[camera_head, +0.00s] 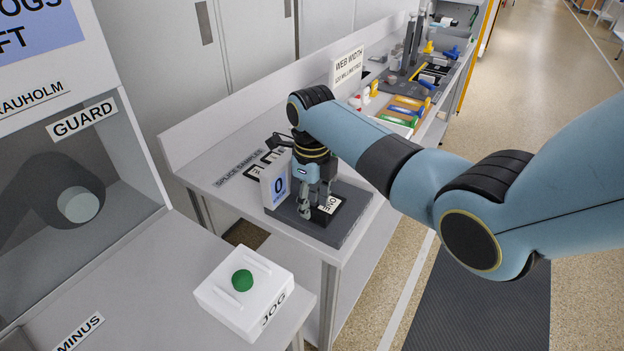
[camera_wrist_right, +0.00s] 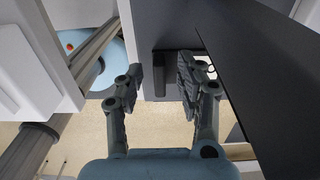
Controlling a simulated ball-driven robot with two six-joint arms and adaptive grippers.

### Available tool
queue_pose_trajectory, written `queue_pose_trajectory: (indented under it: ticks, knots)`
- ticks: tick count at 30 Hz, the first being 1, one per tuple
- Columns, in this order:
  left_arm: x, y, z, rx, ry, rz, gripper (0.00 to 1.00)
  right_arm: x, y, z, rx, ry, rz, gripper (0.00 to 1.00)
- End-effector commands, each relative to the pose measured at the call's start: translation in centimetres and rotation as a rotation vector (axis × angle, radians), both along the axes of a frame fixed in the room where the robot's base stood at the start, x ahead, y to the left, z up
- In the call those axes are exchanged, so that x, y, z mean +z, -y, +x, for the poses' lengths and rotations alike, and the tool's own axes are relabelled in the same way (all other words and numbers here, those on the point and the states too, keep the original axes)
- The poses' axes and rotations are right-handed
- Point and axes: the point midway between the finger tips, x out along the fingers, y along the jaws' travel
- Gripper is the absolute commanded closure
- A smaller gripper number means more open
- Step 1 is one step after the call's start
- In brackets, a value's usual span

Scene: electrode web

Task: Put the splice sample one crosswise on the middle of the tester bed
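Splice sample one (camera_head: 330,205), a black strip with a white label reading ONE, appears to lie on the dark grey tester bed (camera_head: 330,236), near its middle. My gripper hides part of the strip, so I cannot tell its full extent. My right gripper (camera_head: 313,208) points down over the bed, its fingertips close beside the label. In the right wrist view its fingers (camera_wrist_right: 163,85) stand apart with a gap between them, and nothing shows gripped. The tester's display (camera_head: 279,185) reads 0 and stands at the bed's left side. My left gripper is not in view.
The splice samples rack (camera_head: 262,163) is on the bench behind the gripper. A WEB WIDTH sign (camera_head: 347,66) and coloured tools (camera_head: 408,106) stand farther along. A white JOG box (camera_head: 243,290) with a green button and a guarded cabinet (camera_head: 90,180) are at the left.

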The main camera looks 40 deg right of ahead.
Motion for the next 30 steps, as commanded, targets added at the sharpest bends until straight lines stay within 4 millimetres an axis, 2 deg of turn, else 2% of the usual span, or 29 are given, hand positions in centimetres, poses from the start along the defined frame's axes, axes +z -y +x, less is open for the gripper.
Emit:
queue_pose_trajectory:
  ticks: [6,13,18,30]
  knots:
    - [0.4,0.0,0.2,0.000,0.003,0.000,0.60,5.2,0.0,0.1,0.000,0.005,-0.001,0.63]
    - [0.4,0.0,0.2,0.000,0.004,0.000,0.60,9.1,0.0,0.1,0.000,0.002,0.000,0.63]
    - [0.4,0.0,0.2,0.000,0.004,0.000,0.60,10.1,0.0,0.0,0.000,0.001,0.000,0.63]
    - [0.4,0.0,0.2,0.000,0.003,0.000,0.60,10.2,0.0,0.0,0.000,0.000,0.000,0.63]
